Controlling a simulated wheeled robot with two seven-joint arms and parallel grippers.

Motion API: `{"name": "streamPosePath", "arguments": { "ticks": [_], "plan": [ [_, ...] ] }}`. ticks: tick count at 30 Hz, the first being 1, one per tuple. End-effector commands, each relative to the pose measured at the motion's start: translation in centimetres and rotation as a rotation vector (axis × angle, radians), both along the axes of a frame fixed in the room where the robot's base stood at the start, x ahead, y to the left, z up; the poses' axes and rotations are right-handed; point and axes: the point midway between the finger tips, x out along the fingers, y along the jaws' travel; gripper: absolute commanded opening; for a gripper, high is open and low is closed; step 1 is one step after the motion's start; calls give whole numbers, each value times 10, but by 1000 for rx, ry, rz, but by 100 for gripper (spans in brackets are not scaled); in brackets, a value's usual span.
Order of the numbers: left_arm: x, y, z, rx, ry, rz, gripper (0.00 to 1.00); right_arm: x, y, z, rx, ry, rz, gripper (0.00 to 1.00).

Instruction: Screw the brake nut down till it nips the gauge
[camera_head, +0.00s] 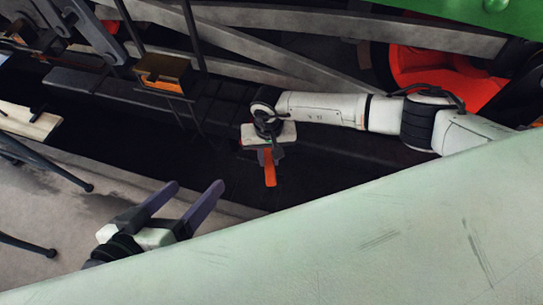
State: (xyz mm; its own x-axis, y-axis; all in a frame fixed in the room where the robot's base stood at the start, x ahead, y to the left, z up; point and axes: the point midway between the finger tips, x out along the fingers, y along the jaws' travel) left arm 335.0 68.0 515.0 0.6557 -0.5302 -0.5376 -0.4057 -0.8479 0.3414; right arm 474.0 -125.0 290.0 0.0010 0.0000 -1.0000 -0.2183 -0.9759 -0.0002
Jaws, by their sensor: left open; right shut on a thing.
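My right gripper (269,172) hangs over the dark pit in the middle, at the end of the white arm from the right. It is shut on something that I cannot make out. An orange strip points down below its white body; I cannot tell whether this is its finger or the held thing. My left gripper (192,186) is at the lower left, its two dark purple fingers apart and empty. It is clear of the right gripper. I cannot pick out the brake nut or the gauge with certainty.
A brown open box (163,72) stands on the dark ledge at upper left. Grey beams (270,45) cross the back, with a red wheel-like part (425,65) at upper right. A pale green panel (370,240) blocks the lower right. Dark thin legs (45,165) stand at the left.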

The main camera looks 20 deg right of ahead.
Motion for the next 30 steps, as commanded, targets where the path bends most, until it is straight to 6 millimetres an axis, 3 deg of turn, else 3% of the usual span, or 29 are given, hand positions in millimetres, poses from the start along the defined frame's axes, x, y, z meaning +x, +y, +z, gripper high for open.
{"name": "streamPosePath", "arguments": {
  "ticks": [9,22,30],
  "plan": [
    [0,0,0,0,0,0,72,6,21,2,3,-3,-99,0],
    [0,0,1,0,-1,0,72,7,25,2,4,-2,-116,0],
    [0,0,1,0,-1,0,72,13,41,2,5,-2,-197,0]
  ]
}}
